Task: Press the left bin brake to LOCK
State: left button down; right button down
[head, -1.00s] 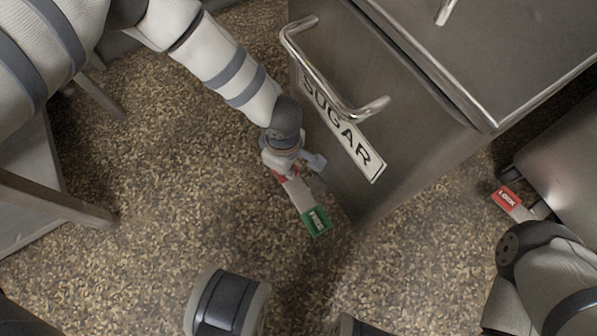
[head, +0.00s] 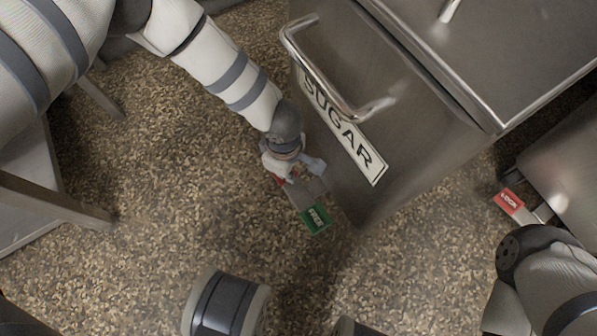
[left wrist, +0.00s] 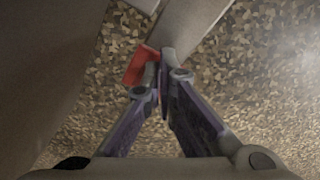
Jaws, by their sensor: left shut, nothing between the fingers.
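The left bin is the metal SUGAR bin (head: 400,170). Its brake pedal (head: 309,193) sticks out low at the front, with a green end pad (head: 315,218) toward me and a red pad (head: 279,180) at the other end, mostly hidden by my gripper. My left gripper (head: 289,177) is shut and empty, pointing down at the red end. In the left wrist view the closed fingertips (left wrist: 164,62) overlap the edge of the red pad (left wrist: 141,66), beside the grey pedal plate (left wrist: 190,28). I cannot tell whether they touch it. My right gripper is out of view.
Another metal bin (head: 570,160) stands at the right, with a red LOCK pad (head: 509,201) showing on its pedal. The SUGAR bin's bar handle (head: 335,88) juts out above my left gripper. A table leg (head: 60,200) stands at left. The speckled floor (head: 170,220) between is clear.

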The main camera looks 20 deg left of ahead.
pick_arm(q)
notch_tip(320, 180, up, 7)
jog(key=p, duration=0.4)
jog(key=shift+f, duration=0.1)
